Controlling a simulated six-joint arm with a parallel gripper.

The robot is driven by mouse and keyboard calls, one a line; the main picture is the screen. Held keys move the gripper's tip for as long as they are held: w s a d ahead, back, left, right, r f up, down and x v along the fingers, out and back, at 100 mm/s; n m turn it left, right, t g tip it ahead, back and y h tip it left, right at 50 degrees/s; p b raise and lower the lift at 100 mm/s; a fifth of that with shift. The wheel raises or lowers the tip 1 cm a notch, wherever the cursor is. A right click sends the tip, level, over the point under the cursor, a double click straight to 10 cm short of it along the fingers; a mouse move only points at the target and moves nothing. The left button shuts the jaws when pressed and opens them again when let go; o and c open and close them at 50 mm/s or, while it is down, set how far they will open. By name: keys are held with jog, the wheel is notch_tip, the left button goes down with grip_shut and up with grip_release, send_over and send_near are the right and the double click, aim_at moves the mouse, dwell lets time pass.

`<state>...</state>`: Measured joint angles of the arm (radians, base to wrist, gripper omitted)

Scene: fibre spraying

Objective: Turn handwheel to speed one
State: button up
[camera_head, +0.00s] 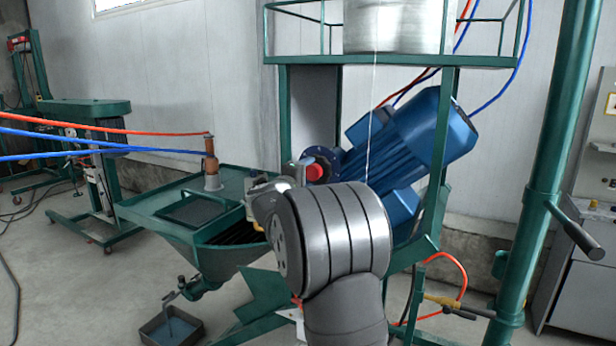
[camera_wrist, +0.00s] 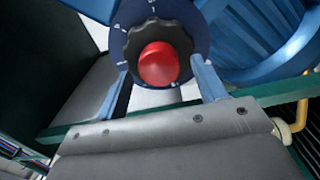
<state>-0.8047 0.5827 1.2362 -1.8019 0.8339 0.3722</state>
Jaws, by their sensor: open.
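The handwheel is a black scalloped knob (camera_wrist: 153,30) with a red domed centre (camera_wrist: 158,64), set in front of a dark blue dial (camera_wrist: 117,44) with white marks. My gripper (camera_wrist: 160,70) is open in the wrist view, with one finger on each side of the handwheel's lower part. I cannot tell whether the fingers touch it. The dial's marks are too small to read there.
A large blue motor (camera_head: 415,145) sits behind the handwheel on a green frame (camera_head: 440,165). A green table (camera_head: 150,212) with a hopper stands to the left. A green post (camera_head: 545,170) rises on the right. Red and blue hoses (camera_head: 90,130) cross the left side.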

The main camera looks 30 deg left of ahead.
jog(key=s, duration=1.7)
jog(key=w, duration=1.7)
jog(key=shift+w, duration=0.15)
jog(key=shift+w, duration=0.15)
jog(key=shift+s+m, duration=0.2)
jog(key=shift+m, duration=0.5)
jog(key=m, duration=0.7)
jog(key=shift+r, duration=0.1)
jog(key=m, duration=0.4)
jog(key=shift+d+m, duration=0.1)
jog(key=shift+m, duration=2.6)
